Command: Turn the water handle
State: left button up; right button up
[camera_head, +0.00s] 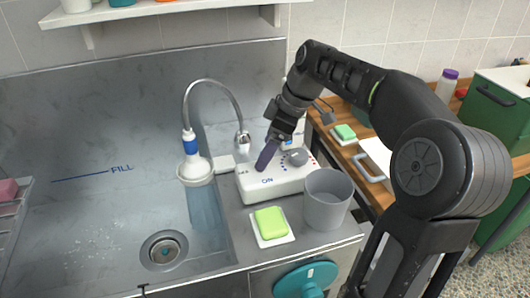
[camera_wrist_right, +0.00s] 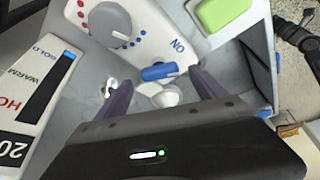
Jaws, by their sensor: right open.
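My right gripper (camera_head: 267,158) reaches down over the white control box (camera_head: 285,182) beside the tub. In the right wrist view its two purple fingers (camera_wrist_right: 163,88) are apart. A blue handle (camera_wrist_right: 160,72) on a white stem shows in the gap between the fingertips, with space on both sides; contact cannot be seen. "ON" is printed on the box near the handle. A grey dial (camera_head: 297,157) with blue and red dots sits beside it. In the head view the gripper hides the handle. My left gripper is not in view.
A shower head (camera_head: 195,170) hangs over the metal tub, with a translucent bluish column below it. A grey cup (camera_head: 327,200) and a green soap (camera_head: 271,222) stand close to the box. The tub's left part is mostly clear.

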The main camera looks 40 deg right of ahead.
jog(key=v, duration=0.5)
jog(key=shift+s+d+r, duration=0.1)
jog(key=shift+r, duration=0.2)
jog(key=shift+r, duration=0.1)
